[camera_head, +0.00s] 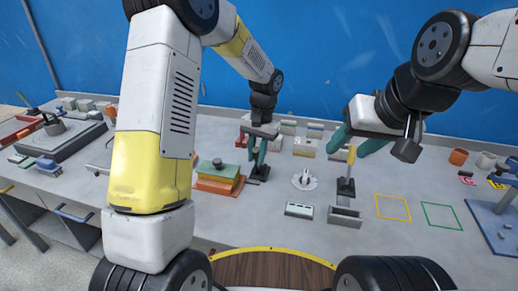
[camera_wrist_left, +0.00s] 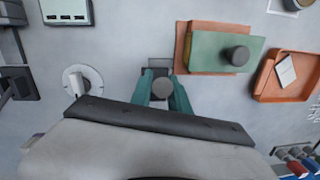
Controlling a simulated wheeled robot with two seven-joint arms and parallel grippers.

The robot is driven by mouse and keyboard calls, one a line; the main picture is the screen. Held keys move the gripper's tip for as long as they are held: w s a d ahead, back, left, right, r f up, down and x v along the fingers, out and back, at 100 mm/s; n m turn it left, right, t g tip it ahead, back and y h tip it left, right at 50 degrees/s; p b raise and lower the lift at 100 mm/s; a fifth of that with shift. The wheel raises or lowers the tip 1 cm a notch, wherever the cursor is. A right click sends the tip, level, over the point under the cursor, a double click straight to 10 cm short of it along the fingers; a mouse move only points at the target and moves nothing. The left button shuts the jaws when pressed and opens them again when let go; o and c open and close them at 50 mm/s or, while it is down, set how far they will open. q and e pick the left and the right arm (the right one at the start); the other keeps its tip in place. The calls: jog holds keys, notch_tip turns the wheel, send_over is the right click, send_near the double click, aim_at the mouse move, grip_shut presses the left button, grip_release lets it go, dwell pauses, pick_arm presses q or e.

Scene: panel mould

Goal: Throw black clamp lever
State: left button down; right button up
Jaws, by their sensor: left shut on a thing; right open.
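My left gripper (camera_head: 256,153) points down with its teal fingers around the upright black clamp lever, whose dark base (camera_head: 259,173) shows below the fingertips. In the left wrist view the two fingers (camera_wrist_left: 163,92) sit on either side of a round dark-grey lever end (camera_wrist_left: 163,88). The lever's shaft is mostly hidden by the fingers. My right gripper (camera_head: 356,142) is open and empty, raised above the table's right half with its teal fingers apart.
A green block (camera_head: 222,171) with a dark knob sits on an orange plate (camera_head: 205,186), just left of the clamp. A white disc (camera_head: 304,182) and a yellow-handled lever (camera_head: 351,157) stand to the right. Yellow (camera_head: 393,208) and green (camera_head: 441,216) outlines mark empty table areas.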

pick_arm(q)
jog(key=w+g, duration=0.1)
jog(key=g, duration=0.1)
jog(key=w, duration=0.1)
jog(key=shift+w+d+r+g+y, duration=0.3)
jog(key=shift+g, duration=0.1)
jog(key=shift+w+d+r+g+y, duration=0.1)
jog(key=shift+w+g+y, duration=0.05)
jog(key=shift+w+g, duration=0.5)
jog(key=shift+w+d+g+y, duration=0.15)
jog(key=shift+w+g, duration=0.35)
jog(key=shift+g, duration=0.25)
jog(key=c, duration=1.3)
grip_release()
jog(key=shift+o, duration=0.2)
